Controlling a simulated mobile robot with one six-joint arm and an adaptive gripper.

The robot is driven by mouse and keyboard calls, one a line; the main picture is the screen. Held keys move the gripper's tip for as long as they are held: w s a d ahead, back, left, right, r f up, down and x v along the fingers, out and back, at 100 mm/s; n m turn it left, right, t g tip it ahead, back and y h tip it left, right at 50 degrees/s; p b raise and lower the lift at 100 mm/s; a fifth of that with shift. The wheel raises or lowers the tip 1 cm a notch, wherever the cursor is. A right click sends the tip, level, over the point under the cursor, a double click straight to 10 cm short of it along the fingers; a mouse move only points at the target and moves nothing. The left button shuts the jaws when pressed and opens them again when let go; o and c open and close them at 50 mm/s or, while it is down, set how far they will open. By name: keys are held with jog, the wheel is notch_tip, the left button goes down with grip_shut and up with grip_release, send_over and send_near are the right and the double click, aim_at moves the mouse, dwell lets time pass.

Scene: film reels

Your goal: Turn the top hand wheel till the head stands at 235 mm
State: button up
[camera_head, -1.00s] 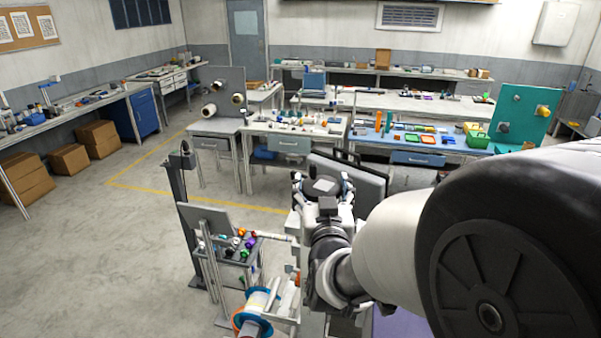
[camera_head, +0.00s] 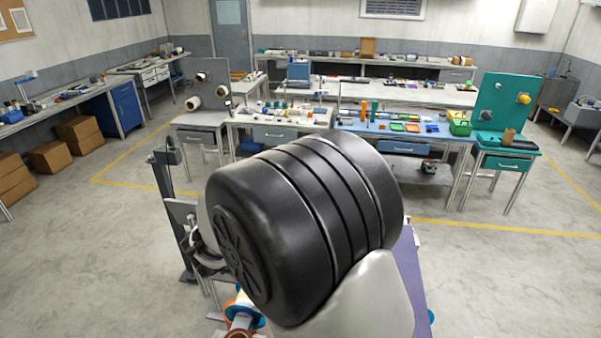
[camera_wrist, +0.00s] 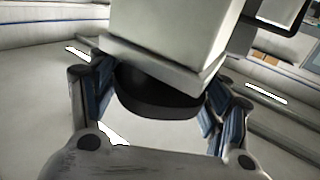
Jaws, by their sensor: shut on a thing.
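In the wrist view, a dark round piece, which I take to be the top hand wheel (camera_wrist: 158,100), sits between the blue-padded fingers of my gripper (camera_wrist: 160,92). The fingers are shut on it, one at each side. A pale grey block (camera_wrist: 170,35) rises right behind the wheel. In the head view my own arm covers the gripper and the wheel. A dark upright post (camera_head: 176,215) stands just left of my arm. No scale or height reading can be made out.
A blue-rimmed spool (camera_head: 245,302) shows below my arm. Beyond are a blue-topped bench (camera_head: 400,142) and a teal stand (camera_head: 503,100). Boxes (camera_head: 85,135) lie on the left floor. Open floor (camera_head: 120,260) lies at left.

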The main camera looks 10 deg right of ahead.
jog(key=m+g+h+p, duration=0.1)
jog(key=m+g, duration=0.2)
jog(key=g, duration=0.1)
jog(key=m+g+h+p, duration=0.2)
jog(key=m+g, duration=0.1)
jog(key=g, duration=0.2)
jog(key=shift+m+g+h, duration=0.3)
jog(key=shift+r+g, duration=0.1)
jog(key=shift+g, duration=0.2)
jog(key=o, duration=1.1)
jog(key=shift+c, duration=0.2)
jog(key=a, duration=0.7)
jog(key=shift+s+a, duration=0.15)
jog(key=shift+a, duration=0.05)
